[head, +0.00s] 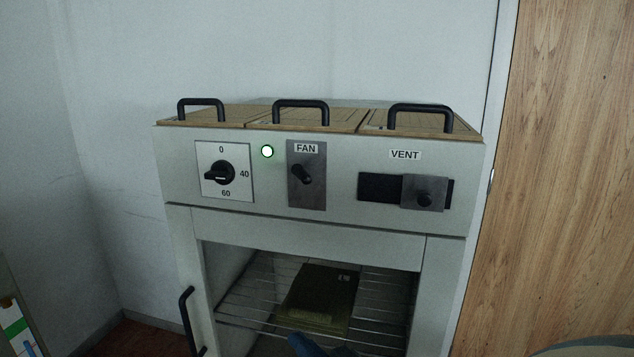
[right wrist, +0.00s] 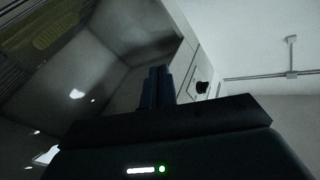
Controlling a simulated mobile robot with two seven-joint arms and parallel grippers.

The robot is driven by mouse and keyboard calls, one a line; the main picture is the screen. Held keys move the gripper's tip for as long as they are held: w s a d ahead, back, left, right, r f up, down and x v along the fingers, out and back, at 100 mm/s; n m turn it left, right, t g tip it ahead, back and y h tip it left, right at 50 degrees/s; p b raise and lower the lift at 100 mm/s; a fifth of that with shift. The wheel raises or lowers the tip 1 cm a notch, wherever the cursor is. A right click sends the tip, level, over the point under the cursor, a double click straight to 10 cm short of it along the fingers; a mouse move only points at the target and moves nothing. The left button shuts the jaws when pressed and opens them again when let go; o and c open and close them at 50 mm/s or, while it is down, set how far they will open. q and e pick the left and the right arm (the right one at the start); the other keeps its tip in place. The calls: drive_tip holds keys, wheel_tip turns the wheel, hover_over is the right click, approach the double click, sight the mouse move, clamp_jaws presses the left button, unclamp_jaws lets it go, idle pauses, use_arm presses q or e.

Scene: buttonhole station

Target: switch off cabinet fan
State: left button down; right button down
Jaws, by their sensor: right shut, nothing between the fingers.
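The cabinet (head: 320,220) stands against the wall with its control panel facing me. The fan switch is a short black lever (head: 302,174) on a grey plate under the label FAN; its on or off position is hard to tell. A round lamp (head: 267,151) left of it is lit, white with a green rim. My right gripper (head: 305,345) shows only as blue fingertips at the bottom edge, below the panel and in front of the lower opening. In the right wrist view its fingers (right wrist: 157,86) are together and empty, apart from the switch. My left gripper is not in view.
A dial (head: 220,174) and a vent slider (head: 424,193) flank the switch. Black handles (head: 300,108) stand on the lids. A dark green packet (head: 320,295) lies on the wire rack inside. A door handle (head: 189,320) juts out at lower left. A wooden panel is at right.

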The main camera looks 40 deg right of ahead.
drive_tip(key=d+r+m+t+b, duration=0.1)
drive_tip(key=d+r+m+t, duration=0.35)
drive_tip(key=r, duration=0.95)
drive_tip(key=t, duration=0.4)
approach(300, 174)
drive_tip(key=s+d, duration=0.1)
drive_tip(key=d, duration=0.2)
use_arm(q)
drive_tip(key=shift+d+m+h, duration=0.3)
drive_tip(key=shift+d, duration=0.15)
use_arm(e)
drive_tip(key=shift+s+a+r+m+g, duration=0.15)
drive_tip(key=shift+a+r+m+g, duration=0.1)
drive_tip(key=shift+m, duration=0.2)
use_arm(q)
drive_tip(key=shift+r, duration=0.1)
use_arm(e)
drive_tip(key=p+x, duration=0.3)
drive_tip(key=x, duration=0.6)
drive_tip(key=shift+d, duration=0.1)
drive_tip(key=shift+w+r, duration=0.2)
drive_tip(key=shift+w, duration=0.25)
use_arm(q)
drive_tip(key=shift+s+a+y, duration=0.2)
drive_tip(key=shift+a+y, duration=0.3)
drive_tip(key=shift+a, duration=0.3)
